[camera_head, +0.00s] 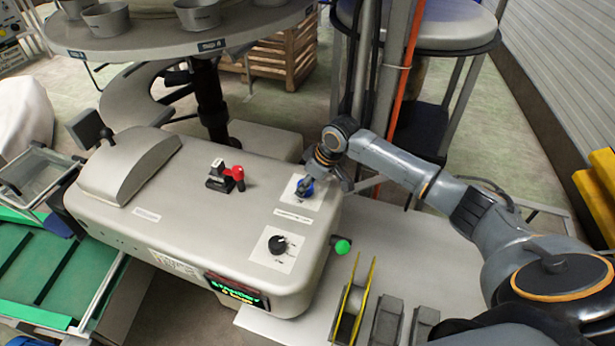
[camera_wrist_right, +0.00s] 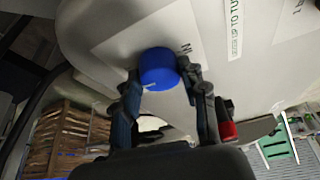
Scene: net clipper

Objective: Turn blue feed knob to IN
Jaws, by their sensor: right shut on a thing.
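The blue feed knob (camera_head: 305,186) sits on a white label plate at the right end of the grey machine's top. In the right wrist view the knob (camera_wrist_right: 160,69) is large, with a pale pointer line on its lower side and the letters "IN" on the plate to its right. My right gripper (camera_head: 310,180) reaches down over the knob from the right. In the right wrist view its fingers (camera_wrist_right: 163,82) are shut on the knob, one on each side. The gripper partly hides the knob in the head view. My left gripper is not in view.
A black knob (camera_head: 278,244) on another label plate, a red-handled lever (camera_head: 235,177) and a green button (camera_head: 342,247) are nearby. A lit display (camera_head: 237,291) is on the machine's front. A round table with cups (camera_head: 180,35) stands behind.

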